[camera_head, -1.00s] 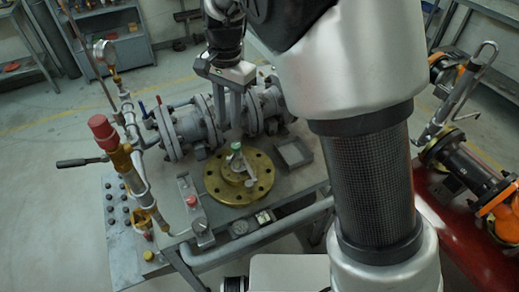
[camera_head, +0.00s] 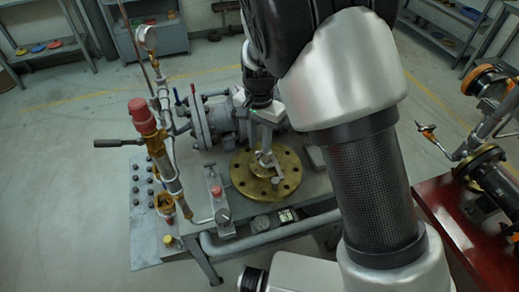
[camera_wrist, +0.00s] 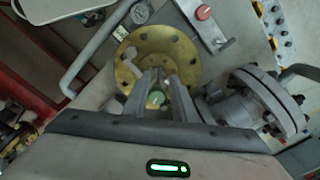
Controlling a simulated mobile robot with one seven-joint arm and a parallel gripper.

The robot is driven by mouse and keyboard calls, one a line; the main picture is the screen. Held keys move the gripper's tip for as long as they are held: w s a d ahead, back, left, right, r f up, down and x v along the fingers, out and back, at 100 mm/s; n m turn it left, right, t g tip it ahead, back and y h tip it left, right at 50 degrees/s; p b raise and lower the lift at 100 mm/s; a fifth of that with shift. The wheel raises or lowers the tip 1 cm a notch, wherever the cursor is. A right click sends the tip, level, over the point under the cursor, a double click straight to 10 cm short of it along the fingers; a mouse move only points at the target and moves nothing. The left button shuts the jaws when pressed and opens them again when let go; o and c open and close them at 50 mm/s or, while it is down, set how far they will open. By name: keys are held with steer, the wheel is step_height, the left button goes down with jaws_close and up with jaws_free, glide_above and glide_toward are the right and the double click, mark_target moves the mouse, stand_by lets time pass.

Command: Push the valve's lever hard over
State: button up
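The valve's round brass flange (camera_head: 242,178) lies on the bench top, and it fills the upper middle of the wrist view (camera_wrist: 185,50). A pale grey lever (camera_head: 270,163) stands over its centre. My gripper (camera_head: 258,143) is low over the flange, right at the valve's top. In the wrist view its two grey fingers (camera_wrist: 165,82) point at the flange with a gap between them.
Grey flanged pipework (camera_head: 215,120) stands behind the flange. A red-capped yellow fitting (camera_head: 143,117) with a dark handle rises at the left. A small block with a red button (camera_head: 216,190) is left of the flange. A red table (camera_head: 445,215) with pipe parts is at the right.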

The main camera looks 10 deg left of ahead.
mark_target(260, 156)
steer(key=shift+f, duration=2)
jaws_close()
steer(key=shift+d+n, duration=0.15)
steer(key=shift+n, duration=0.25)
jaws_free()
step_height(260, 156, up, 18)
steer(key=shift+f, duration=0.25)
